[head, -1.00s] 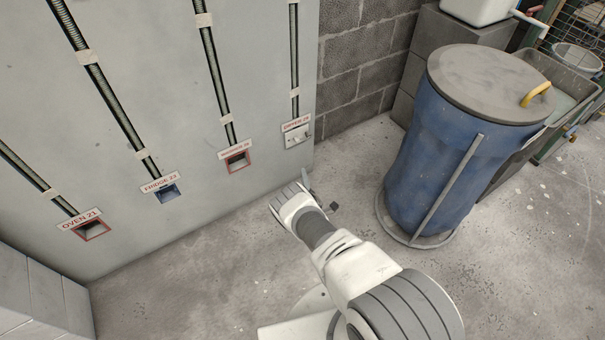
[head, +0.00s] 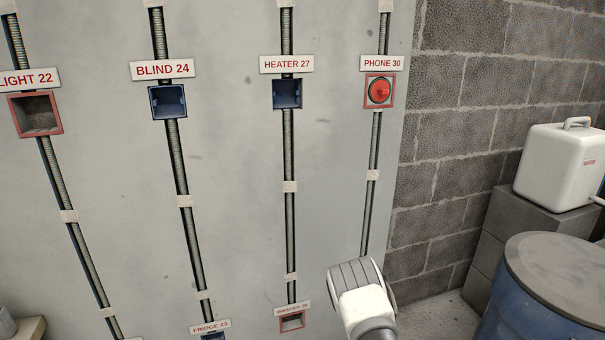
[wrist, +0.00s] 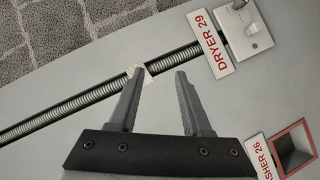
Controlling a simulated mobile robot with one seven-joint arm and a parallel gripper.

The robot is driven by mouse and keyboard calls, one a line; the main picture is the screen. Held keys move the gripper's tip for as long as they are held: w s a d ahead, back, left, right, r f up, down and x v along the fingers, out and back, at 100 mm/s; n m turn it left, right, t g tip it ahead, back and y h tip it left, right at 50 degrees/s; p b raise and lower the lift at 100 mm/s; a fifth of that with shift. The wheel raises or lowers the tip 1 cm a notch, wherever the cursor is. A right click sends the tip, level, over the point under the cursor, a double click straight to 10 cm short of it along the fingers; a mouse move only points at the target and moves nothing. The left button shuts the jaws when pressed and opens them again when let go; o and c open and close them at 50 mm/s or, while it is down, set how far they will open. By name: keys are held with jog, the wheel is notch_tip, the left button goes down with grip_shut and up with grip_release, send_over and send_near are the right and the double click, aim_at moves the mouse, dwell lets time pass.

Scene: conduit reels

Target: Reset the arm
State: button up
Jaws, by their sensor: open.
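My gripper (wrist: 156,98) is open and empty in the wrist view, its two grey fingers apart. It is in front of the grey wall panel (wrist: 80,100), near a ribbed conduit (wrist: 60,113) that leads to the DRYER 29 plate (wrist: 250,35). In the head view my arm's rounded end part (head: 358,290) shows at the bottom, right of the WASHER box (head: 292,321). The fingers are hidden in that view.
The panel (head: 240,190) carries boxes LIGHT 22 (head: 36,115), BLIND 24 (head: 168,102), HEATER 27 (head: 288,94) and PHONE 30 (head: 379,99), which has a red round part. At right stand a blue barrel (head: 530,310) and a white jug (head: 560,165) on grey blocks (head: 535,215).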

jog(key=s+a+r+m+g+y, duration=0.1)
jog(key=s+r+m+g, duration=0.15)
jog(key=r, duration=1.05)
jog(key=s+a+r+m+g+y, duration=0.1)
jog(key=s+r+m, duration=0.25)
jog(key=r, duration=0.95)
jog(key=s+a+r+m+g+y, duration=0.1)
jog(key=s+a+r, duration=0.1)
jog(key=s+r, duration=0.5)
jog(key=s+a+r+m+g+y, duration=0.1)
jog(key=s+r, duration=0.3)
jog(key=s, duration=0.4)
jog(key=s+a+r+m+g, duration=0.15)
jog(key=s+g, duration=0.25)
jog(key=s, duration=2.5)
notch_tip(320, 180, up, 29)
jog(key=p, duration=2.8)
jog(key=shift+d+f+m+p, duration=0.15)
jog(key=shift+f+m+p, duration=0.05)
jog(key=shift+m+p, duration=0.15)
jog(key=shift+t, duration=0.25)
